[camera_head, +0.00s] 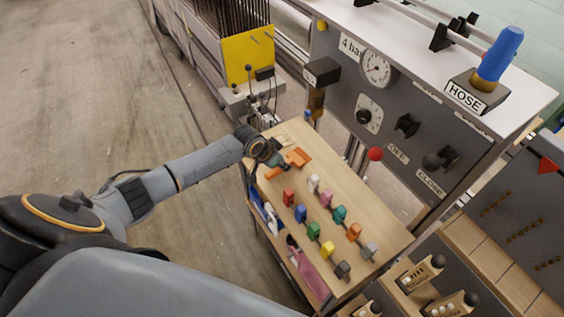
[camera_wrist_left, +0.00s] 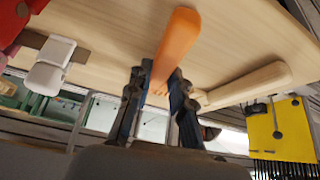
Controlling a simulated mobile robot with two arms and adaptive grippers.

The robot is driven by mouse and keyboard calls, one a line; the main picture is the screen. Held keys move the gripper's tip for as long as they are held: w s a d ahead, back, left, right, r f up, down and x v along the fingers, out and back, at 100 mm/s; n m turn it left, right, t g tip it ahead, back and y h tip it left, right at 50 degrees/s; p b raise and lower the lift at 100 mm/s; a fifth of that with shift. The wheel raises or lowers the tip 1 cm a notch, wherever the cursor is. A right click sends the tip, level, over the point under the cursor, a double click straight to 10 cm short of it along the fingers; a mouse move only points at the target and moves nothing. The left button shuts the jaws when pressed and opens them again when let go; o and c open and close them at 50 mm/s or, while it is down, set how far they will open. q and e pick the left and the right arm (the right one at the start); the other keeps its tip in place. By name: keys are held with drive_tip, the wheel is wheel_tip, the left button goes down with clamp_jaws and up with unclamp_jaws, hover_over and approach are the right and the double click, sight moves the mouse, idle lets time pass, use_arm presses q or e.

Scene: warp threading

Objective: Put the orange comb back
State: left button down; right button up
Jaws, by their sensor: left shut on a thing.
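The orange comb (camera_head: 298,157) is at the far left end of the wooden table (camera_head: 335,200). My left gripper (camera_head: 281,162) reaches over that end and is shut on the comb. In the left wrist view, the comb's orange handle (camera_wrist_left: 177,42) sticks up from between the two fingers (camera_wrist_left: 158,100). Its lower part is hidden by the fingers. I cannot tell whether the comb touches the table. My right gripper is not in view.
A light wooden tool (camera_wrist_left: 250,84) lies close beside the gripper. Several coloured-handled tools, among them a red one (camera_head: 288,196) and a white one (camera_head: 313,183), stand in rows on the table. A grey control panel (camera_head: 400,130) stands behind.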

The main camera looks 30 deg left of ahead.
use_arm(q)
drive_tip(key=c, duration=0.7)
unclamp_jaws()
drive_tip(key=shift+f, duration=0.1)
drive_tip(key=shift+s+a+r+p, duration=0.15)
drive_tip(key=shift+s+r+p, duration=0.05)
drive_tip(key=shift+r+p, duration=0.8)
drive_tip(key=p+v, duration=0.5)
drive_tip(key=w+p+v, duration=0.1)
drive_tip(key=p+v, duration=0.1)
drive_tip(key=p, duration=0.1)
drive_tip(key=shift+r, duration=0.5)
